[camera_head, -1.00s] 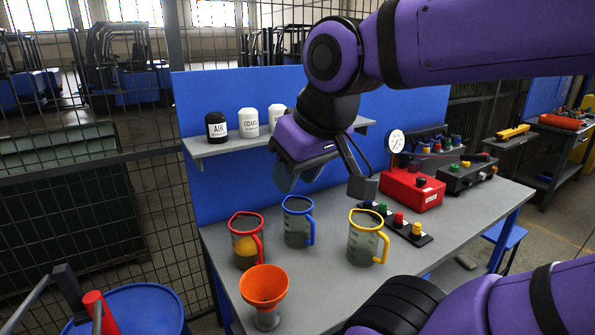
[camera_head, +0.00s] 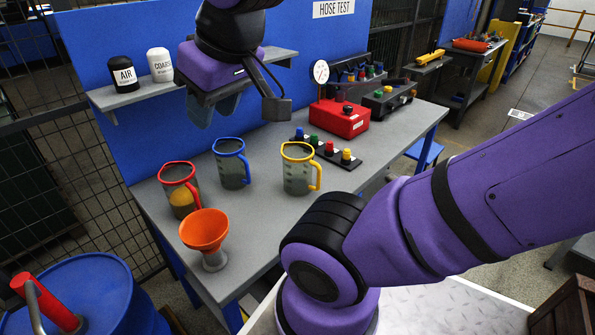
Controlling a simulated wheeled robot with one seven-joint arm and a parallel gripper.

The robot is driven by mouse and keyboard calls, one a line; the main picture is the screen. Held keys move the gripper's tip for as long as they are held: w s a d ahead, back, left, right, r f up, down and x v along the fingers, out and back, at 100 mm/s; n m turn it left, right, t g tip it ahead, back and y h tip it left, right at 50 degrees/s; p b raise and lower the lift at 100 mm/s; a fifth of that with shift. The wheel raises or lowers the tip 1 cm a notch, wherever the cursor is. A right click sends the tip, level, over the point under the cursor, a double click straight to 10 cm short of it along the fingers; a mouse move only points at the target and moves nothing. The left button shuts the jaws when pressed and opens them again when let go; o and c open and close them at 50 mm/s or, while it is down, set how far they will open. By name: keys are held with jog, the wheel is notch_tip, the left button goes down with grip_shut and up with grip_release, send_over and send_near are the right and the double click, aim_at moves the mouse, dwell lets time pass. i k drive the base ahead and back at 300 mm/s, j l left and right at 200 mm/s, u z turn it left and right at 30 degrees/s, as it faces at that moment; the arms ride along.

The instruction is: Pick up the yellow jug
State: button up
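The yellow jug (camera_head: 297,172) is a clear grey jug with a yellow rim and handle, upright on the grey bench. Its handle is on the right. My gripper (camera_head: 214,111) hangs above the bench, up and left of the yellow jug in the picture, and touches no jug. Its two bluish fingers look apart with nothing between them. A bracket with a grey block sticks out at its right side. The blue jug (camera_head: 231,170) stands left of the yellow jug, and the red jug (camera_head: 178,199), with yellowish contents, stands farther left.
An orange funnel (camera_head: 204,231) stands at the bench's front. A strip of coloured knobs (camera_head: 330,151) and a red box with a gauge (camera_head: 340,119) lie behind and right of the yellow jug. A shelf (camera_head: 110,100) holds AIR and COARSE bottles. A blue drum (camera_head: 95,300) is at lower left.

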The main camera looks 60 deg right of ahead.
aim_at(299, 162)
jog(key=k+l+z, duration=0.15)
jog(key=l, duration=0.35)
jog(key=l+z, duration=0.1)
jog(key=l, duration=0.4)
jog(key=k+l+z, duration=0.15)
jog(key=l, duration=0.4)
